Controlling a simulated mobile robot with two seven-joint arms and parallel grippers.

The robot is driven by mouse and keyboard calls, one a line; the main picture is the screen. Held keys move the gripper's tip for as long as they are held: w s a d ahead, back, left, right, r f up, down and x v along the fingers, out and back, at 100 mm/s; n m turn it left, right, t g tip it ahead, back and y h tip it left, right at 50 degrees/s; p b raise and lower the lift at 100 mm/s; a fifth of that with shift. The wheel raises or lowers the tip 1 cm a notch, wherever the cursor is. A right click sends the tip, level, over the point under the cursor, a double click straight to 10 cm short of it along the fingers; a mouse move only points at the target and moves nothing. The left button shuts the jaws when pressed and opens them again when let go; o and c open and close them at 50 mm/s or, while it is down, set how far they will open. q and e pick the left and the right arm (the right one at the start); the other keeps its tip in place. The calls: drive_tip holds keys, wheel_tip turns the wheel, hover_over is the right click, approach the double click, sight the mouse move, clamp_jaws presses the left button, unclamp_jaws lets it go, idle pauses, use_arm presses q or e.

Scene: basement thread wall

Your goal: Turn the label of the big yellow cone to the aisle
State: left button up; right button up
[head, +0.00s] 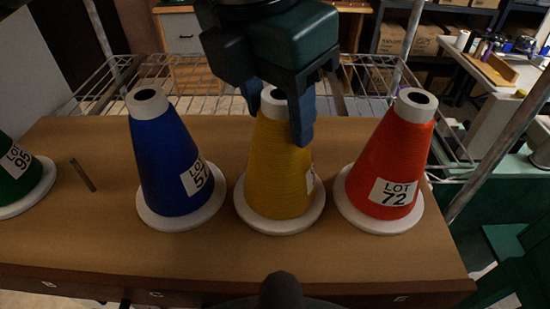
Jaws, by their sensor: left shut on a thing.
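The big yellow cone (277,181) stands upright on its white base on the brown bench top, in the middle of the head view. Its white label (310,181) shows only as a narrow strip at the cone's right side, so the print cannot be read. My left gripper (285,118) comes down from above and is shut on the top part of the yellow cone, with one blue finger at its left and one at its front right. My right gripper does not show.
A blue cone (165,155) stands close at the left and a red cone (391,160) close at the right. A green cone (18,170) is cut by the left edge. A small dark strip (83,175) lies on the bench top (105,235). A wire rack (190,85) is behind.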

use_arm(q)
drive_tip(key=shift+r, duration=0.2)
drive_tip(key=m, duration=0.2)
drive_tip(key=shift+m, duration=0.4)
drive_tip(key=m, duration=0.2)
drive_tip(key=m+g, duration=0.1)
drive_tip(key=m, duration=0.2)
drive_tip(key=shift+m+g+h, duration=0.3)
drive_tip(key=shift+h, duration=0.1)
drive_tip(key=m, duration=0.4)
drive_tip(key=shift+g+p, duration=0.3)
drive_tip(key=shift+g, duration=0.1)
drive_tip(key=m, duration=0.5)
drive_tip(key=shift+g+y, duration=0.3)
drive_tip(key=shift+g, duration=0.1)
drive_tip(key=shift+f, duration=0.2)
drive_tip(key=o, duration=1)
